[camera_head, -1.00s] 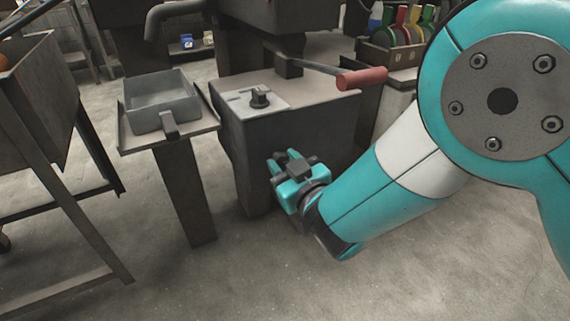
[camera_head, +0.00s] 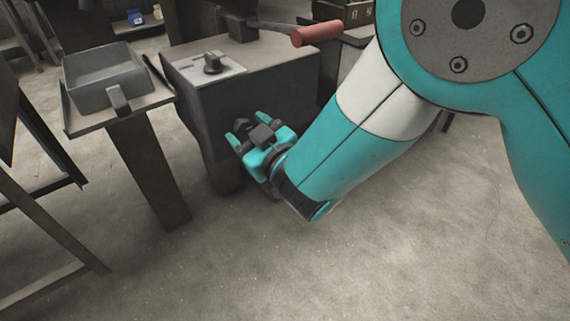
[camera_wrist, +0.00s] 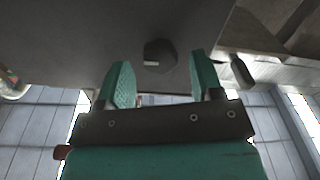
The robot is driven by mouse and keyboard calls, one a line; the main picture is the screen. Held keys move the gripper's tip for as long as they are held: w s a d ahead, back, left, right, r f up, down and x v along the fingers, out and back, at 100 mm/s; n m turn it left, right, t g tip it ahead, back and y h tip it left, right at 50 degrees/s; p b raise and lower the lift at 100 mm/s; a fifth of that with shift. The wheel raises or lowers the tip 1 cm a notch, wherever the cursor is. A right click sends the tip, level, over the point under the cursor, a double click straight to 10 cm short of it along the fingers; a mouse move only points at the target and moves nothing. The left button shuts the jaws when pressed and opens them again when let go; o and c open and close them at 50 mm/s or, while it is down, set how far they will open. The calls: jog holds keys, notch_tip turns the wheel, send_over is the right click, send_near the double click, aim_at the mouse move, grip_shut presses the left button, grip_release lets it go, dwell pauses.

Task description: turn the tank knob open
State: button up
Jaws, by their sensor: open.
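A dark tank (camera_head: 210,110) like a box stands left of my arm in the head view. A black knob (camera_head: 212,62) sits on a pale plate (camera_head: 190,69) on its top. My gripper (camera_head: 238,132) is open, low in front of the tank's dark front face. In the wrist view, a dark many-sided knob (camera_wrist: 160,55) with a small light mark shows on a dark surface, just beyond and between the open fingertips (camera_wrist: 160,58). I cannot tell whether this is the knob on top or another one. Nothing is seen held.
A red-handled lever (camera_head: 315,34) juts out above the tank to the right. The floor (camera_head: 350,260) in front is clear.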

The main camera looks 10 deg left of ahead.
jog(key=b+v, duration=1.6)
jog(key=b, duration=0.3)
jog(key=shift+s+d, duration=0.15)
jog(key=shift+d, duration=0.15)
jog(key=w+d+f+m+g+h+p, duration=0.2)
jog(key=d+f+m+g+h+p, duration=0.25)
jog(key=d+h, duration=0.4)
jog(key=s+d+r+m+g+p, duration=0.2)
jog(key=s+d+g+p, duration=0.1)
jog(key=s+d+g, duration=0.55)
notch_tip(320, 180, up, 38)
jog(key=s+d+t+p, duration=0.1)
jog(key=s+p, duration=0.1)
jog(key=p, duration=3.6)
jog(key=shift+d+f+h, duration=0.2)
jog(key=shift+d+h, duration=0.15)
jog(key=shift+h, duration=0.1)
